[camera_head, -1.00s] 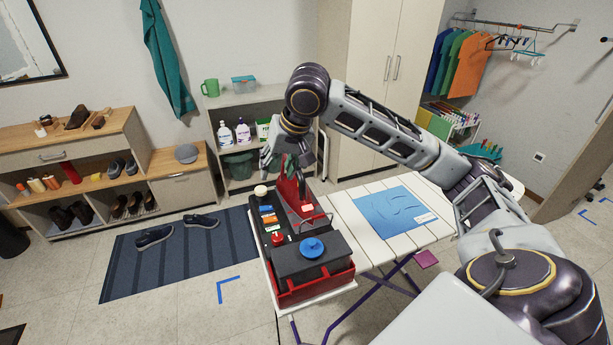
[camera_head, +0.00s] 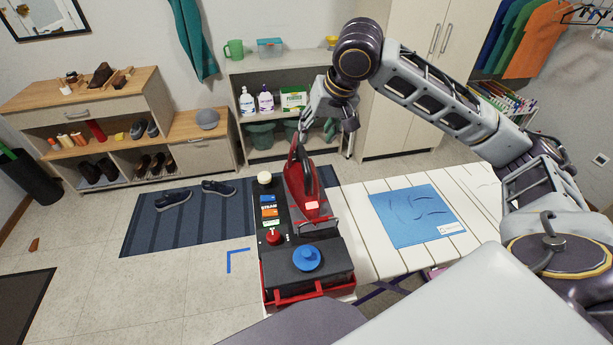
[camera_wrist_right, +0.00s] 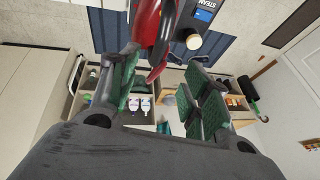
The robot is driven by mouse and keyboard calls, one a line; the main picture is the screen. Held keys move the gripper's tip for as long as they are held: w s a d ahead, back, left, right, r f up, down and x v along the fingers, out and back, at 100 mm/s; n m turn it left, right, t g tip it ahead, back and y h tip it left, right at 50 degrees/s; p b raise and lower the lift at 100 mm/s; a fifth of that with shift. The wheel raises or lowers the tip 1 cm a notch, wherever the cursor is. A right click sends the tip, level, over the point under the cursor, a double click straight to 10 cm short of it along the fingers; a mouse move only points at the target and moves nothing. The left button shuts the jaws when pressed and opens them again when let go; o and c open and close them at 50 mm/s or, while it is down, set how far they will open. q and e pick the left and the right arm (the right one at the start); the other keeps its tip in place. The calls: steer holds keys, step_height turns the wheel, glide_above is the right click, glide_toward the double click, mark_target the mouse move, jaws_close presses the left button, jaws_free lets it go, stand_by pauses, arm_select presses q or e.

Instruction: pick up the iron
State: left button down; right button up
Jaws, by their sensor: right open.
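The red iron (camera_head: 311,208) with a dark handle stands tilted on its black and red steam station (camera_head: 328,277) at the near end of the ironing board. My right gripper (camera_head: 318,128) is just past the far, upper end of the iron. In the right wrist view the jaws (camera_wrist_right: 163,88) are spread, with green pads showing. The red iron (camera_wrist_right: 148,22) enters from the top there, close to the left finger; whether they touch is unclear. Nothing is held between the pads. My left gripper is out of view.
A blue cloth (camera_head: 415,216) lies on the white slatted board (camera_head: 462,212). A low shelf (camera_head: 270,75) with bottles and bins stands behind the gripper. A tall cabinet (camera_head: 405,100) is behind my right arm. Shoes (camera_head: 173,200) lie on a striped mat (camera_head: 150,236) to the left.

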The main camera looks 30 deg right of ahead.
mark_target(305, 154)
steer(key=shift+x, duration=4.25)
steer(key=shift+a+f, duration=0.1)
steer(key=shift+f, duration=0.05)
steer(key=shift+p+x, duration=0.3)
steer(key=shift+x, duration=2.2)
steer(key=shift+s, duration=0.15)
steer(key=shift+c, duration=0.4)
steer(key=c, duration=0.9)
jaws_close()
